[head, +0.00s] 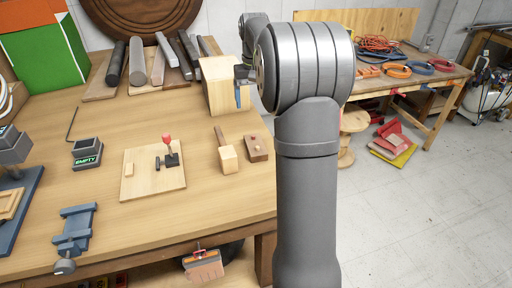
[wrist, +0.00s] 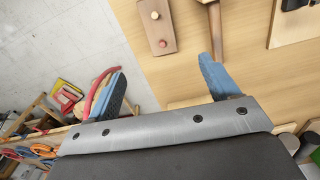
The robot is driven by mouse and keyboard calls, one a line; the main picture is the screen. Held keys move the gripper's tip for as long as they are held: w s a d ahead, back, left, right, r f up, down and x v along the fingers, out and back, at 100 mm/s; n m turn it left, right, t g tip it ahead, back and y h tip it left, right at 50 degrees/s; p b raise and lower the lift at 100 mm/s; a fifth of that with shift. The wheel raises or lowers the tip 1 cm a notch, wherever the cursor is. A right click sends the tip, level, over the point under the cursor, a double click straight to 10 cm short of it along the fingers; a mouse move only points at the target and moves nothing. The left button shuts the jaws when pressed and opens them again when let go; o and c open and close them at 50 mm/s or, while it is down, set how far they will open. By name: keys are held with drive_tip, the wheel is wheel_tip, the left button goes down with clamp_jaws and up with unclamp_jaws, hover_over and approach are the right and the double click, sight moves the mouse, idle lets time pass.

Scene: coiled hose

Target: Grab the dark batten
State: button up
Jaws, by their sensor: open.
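Several long bars lie side by side at the back left of the bench in the head view, propped on wooden boards. Among them are a dark flat batten (head: 180,58), a dark round bar (head: 116,63) and paler ones; I cannot tell for certain which is the dark batten meant. My gripper (head: 239,95) is to the right of these bars, at the right side of a pale wooden block, partly hidden by my arm. In the wrist view my gripper (wrist: 162,63) has its blue fingers wide apart with nothing between them. The bars do not show clearly there.
A mallet (head: 227,155), a small brown block with knobs (head: 257,148) and a board with a red-knobbed lever (head: 153,174) lie nearer. A green box (head: 50,65) stands at the left.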

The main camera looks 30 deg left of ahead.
sight(255, 144)
wheel_tip(255, 144, down, 17)
drive_tip(key=shift+d+f, duration=0.1)
drive_tip(key=c, duration=1.2)
drive_tip(key=shift+o, duration=0.2)
